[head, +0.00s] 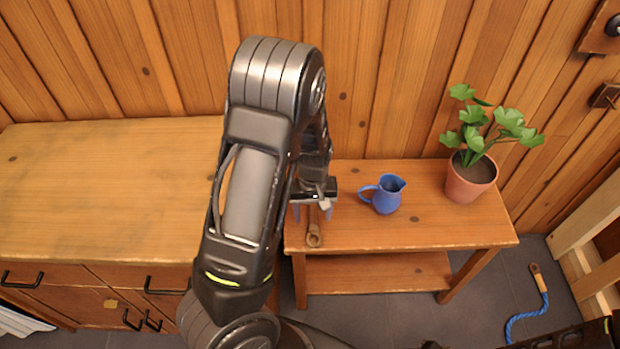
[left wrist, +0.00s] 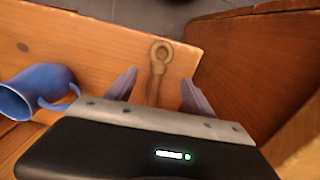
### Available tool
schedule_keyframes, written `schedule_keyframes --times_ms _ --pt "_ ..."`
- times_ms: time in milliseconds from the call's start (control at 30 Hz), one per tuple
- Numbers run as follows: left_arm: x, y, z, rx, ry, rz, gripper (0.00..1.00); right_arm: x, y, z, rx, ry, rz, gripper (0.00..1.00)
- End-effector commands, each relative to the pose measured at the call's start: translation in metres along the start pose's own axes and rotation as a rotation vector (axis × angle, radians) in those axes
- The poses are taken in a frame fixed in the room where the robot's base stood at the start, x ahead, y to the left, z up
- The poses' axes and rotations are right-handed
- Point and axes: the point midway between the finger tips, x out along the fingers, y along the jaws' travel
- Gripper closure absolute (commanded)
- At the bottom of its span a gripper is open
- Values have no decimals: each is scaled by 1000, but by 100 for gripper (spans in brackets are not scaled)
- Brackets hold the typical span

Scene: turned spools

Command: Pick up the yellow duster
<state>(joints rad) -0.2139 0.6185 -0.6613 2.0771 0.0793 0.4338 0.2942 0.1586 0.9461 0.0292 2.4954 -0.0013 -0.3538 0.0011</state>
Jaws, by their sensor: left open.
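A brown wooden handle with a ring at its end (head: 314,238) lies at the left front of the small wooden table. It also shows in the left wrist view (left wrist: 161,50), running back under the gripper. Its other end is hidden, and I see no yellow on it, so I cannot tell whether it belongs to the yellow duster. My left gripper (head: 312,212) is open above this handle. In the left wrist view the handle lies between the two spread fingers (left wrist: 158,88), and they do not appear to touch it. My right gripper is not in view.
A blue jug (head: 388,194) stands right of the gripper. A potted plant (head: 470,178) stands at the table's right end. The small table (head: 440,225) adjoins a taller wooden cabinet (head: 100,190) on the left. A blue rope (head: 527,318) lies on the floor.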

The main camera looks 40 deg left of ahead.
Motion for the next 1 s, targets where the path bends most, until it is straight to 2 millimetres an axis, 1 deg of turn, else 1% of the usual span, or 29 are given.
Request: schedule_keyframes --times_ms 233,400,500,733,833,933,1000 --pt "4 -1 2 3 -3 -2 38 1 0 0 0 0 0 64" --pt "22 -1 2 5 -5 -4 38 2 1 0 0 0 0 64" --pt "28 -1 2 3 -2 -2 38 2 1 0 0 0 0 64" --pt "28 0 2 4 -2 -1 38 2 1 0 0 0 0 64" --pt "31 0 2 4 -3 -2 38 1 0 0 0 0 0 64" --pt "41 0 2 5 -4 -3 38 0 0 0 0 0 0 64" --pt "51 0 3 5 -5 -4 38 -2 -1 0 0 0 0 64"
